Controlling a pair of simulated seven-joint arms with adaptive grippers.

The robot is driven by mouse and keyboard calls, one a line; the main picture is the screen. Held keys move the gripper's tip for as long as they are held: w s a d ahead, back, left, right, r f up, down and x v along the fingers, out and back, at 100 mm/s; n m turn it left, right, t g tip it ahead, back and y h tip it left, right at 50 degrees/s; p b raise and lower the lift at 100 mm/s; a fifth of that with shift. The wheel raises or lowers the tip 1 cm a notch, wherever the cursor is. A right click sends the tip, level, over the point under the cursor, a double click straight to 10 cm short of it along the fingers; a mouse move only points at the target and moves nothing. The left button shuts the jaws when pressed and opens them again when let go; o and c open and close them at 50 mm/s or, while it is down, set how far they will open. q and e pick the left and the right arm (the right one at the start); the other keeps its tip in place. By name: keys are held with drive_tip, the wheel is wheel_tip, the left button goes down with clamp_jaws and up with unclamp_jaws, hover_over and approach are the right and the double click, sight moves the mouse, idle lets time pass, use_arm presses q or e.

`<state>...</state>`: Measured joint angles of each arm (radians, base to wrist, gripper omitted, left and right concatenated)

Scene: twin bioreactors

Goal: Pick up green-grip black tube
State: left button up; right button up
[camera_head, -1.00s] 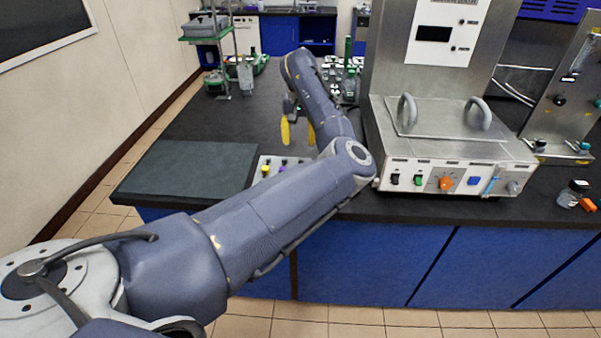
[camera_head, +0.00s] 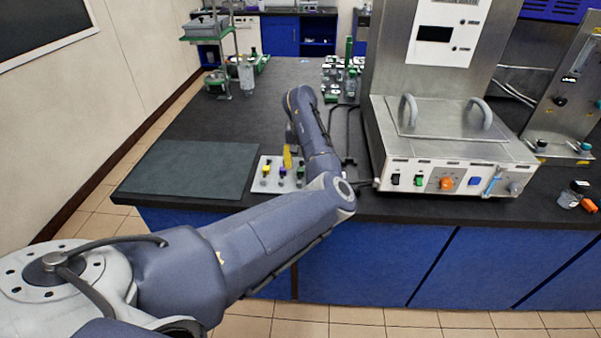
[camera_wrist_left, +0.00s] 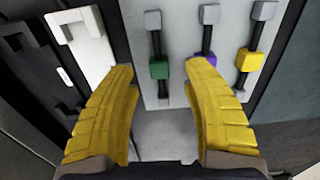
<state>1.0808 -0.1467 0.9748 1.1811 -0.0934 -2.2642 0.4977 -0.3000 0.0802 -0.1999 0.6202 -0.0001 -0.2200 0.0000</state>
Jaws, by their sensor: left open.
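The green-grip black tube (camera_head: 300,171) stands at the right of a white panel (camera_head: 262,186) on the black bench. In the left wrist view its green grip (camera_wrist_left: 159,69) sits on a dark shaft with a grey end piece. My left gripper (camera_head: 289,156) is over the panel. In the left wrist view its yellow fingers (camera_wrist_left: 160,70) are spread apart, and the green grip appears between their tips with nothing clasped. How far the tips are from the tube is hard to tell. My right gripper is not in view.
A purple-grip tube (camera_wrist_left: 207,57) is close beside the right finger, and a yellow-grip tube (camera_wrist_left: 249,61) stands beyond it. A white bracket-like part (camera_wrist_left: 84,48) is left of the panel. A steel device (camera_head: 445,140) stands to the right. A dark green mat (camera_head: 190,168) lies left.

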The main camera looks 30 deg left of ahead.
sight(301, 170)
use_arm(q)
wheel_tip(301, 170, down, 4)
drive_tip(key=shift+r, duration=0.25)
drive_tip(key=shift+c, duration=0.4)
drive_tip(key=shift+d, duration=0.1)
clamp_jaws()
